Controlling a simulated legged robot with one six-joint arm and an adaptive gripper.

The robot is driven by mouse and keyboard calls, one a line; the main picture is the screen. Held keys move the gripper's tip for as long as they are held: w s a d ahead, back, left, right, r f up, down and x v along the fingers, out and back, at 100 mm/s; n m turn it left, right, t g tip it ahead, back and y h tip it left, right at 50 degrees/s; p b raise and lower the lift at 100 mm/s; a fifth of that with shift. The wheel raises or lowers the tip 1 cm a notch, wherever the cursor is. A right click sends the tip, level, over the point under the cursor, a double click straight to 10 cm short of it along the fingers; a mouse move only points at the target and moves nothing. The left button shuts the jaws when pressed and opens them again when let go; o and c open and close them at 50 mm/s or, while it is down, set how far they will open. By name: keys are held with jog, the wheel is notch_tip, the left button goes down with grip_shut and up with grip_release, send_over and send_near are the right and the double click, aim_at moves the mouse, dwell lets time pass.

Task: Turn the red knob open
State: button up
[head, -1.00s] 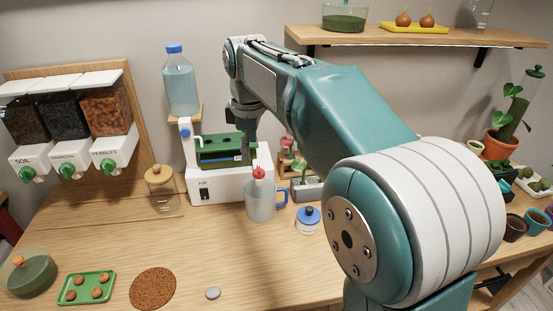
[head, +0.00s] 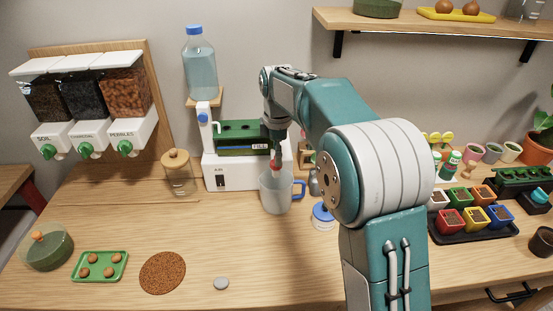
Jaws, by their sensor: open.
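The red knob (head: 276,168) sticks out at the front right of the white machine (head: 230,172), just over the clear jug (head: 275,196) with a blue handle. My gripper (head: 280,153) points down right above the red knob, its fingers dark and small in this view. It is open. The fingers and the upper part of the knob overlap in the picture, so I cannot tell whether they touch. The machine has a green tray on top and a "FILL" label beside my gripper.
A blue-lidded jar (head: 322,214) stands right of the jug, close to my arm. A cork-lidded glass jar (head: 178,174) stands left of the machine. A water bottle (head: 200,66) rests on a small stand behind. The front middle of the table is mostly clear.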

jog(key=shift+d+f, duration=0.1)
jog(key=shift+f, duration=0.85)
jog(key=shift+a+f, duration=0.15)
jog(key=shift+a, duration=0.35)
jog(key=shift+d, duration=0.25)
grip_shut()
jog(key=shift+m, duration=0.4)
jog(key=m, duration=0.3)
jog(key=shift+f+m, duration=0.1)
jog(key=shift+m, duration=0.3)
jog(key=m, duration=0.4)
jog(key=shift+m, duration=0.3)
jog(key=m, duration=0.4)
jog(key=shift+d, duration=0.1)
jog(key=m, duration=0.4)
jog(key=shift+f+m, duration=0.1)
jog(key=shift+m, duration=0.2)
jog(key=shift+s, duration=0.1)
